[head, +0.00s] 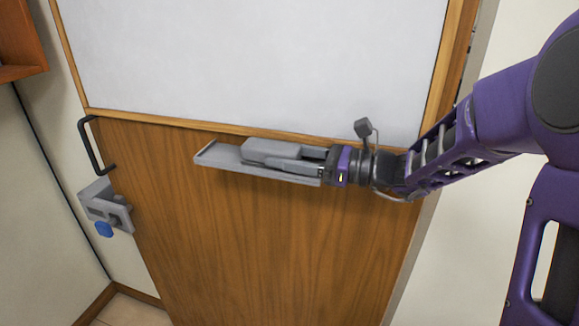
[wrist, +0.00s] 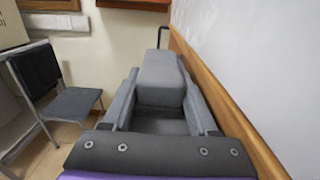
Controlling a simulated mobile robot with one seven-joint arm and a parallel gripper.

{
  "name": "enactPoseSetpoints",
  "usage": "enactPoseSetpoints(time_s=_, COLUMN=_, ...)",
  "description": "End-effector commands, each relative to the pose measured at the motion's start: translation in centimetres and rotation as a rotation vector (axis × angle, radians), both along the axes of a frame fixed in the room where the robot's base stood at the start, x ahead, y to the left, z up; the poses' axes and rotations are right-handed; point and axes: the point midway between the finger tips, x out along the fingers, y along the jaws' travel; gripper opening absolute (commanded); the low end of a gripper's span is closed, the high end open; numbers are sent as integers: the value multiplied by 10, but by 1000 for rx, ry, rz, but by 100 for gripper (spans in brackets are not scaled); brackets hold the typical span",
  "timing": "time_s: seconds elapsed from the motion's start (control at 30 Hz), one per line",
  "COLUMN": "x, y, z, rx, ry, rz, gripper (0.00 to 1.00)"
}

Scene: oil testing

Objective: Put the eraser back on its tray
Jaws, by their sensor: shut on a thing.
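The eraser (head: 275,150) is a grey block in the head view, held lengthwise along the tray. My gripper (head: 290,160) reaches in from the right and is shut on it. In the wrist view the eraser (wrist: 160,80) lies between the two grey fingers of my gripper (wrist: 159,92), pointing forward. The tray (head: 212,157) is a light grey ledge on the wooden door below the whiteboard's bottom edge. The eraser is over the tray's right part. I cannot tell whether it touches the tray. My gripper hides much of the tray's right end.
The whiteboard (head: 250,60) with its wooden frame is close behind my gripper. A dark handle (head: 87,145) and a grey latch with a blue knob (head: 108,205) are at the left. A chair (wrist: 68,95) stands left in the wrist view. The door below the tray is clear.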

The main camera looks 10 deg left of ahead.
Motion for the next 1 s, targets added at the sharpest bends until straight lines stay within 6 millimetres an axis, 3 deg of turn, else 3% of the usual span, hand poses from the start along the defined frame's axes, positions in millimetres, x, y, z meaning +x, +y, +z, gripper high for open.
enactPoseSetpoints(time_s=0.4, x=-2, y=1, z=-5, rx=0, ry=-1, rz=-1, gripper=0)
enactPoseSetpoints(time_s=0.43, x=-2, y=1, z=-5, rx=0, ry=-1, rz=-1, gripper=61)
enactPoseSetpoints(time_s=0.57, x=-2, y=1, z=-5, rx=0, ry=-1, rz=-1, gripper=84)
enactPoseSetpoints(time_s=0.6, x=-2, y=1, z=-5, rx=0, ry=-1, rz=-1, gripper=89)
enactPoseSetpoints(time_s=1.0, x=-2, y=-6, z=-2, rx=0, ry=-1, rz=-3, gripper=89)
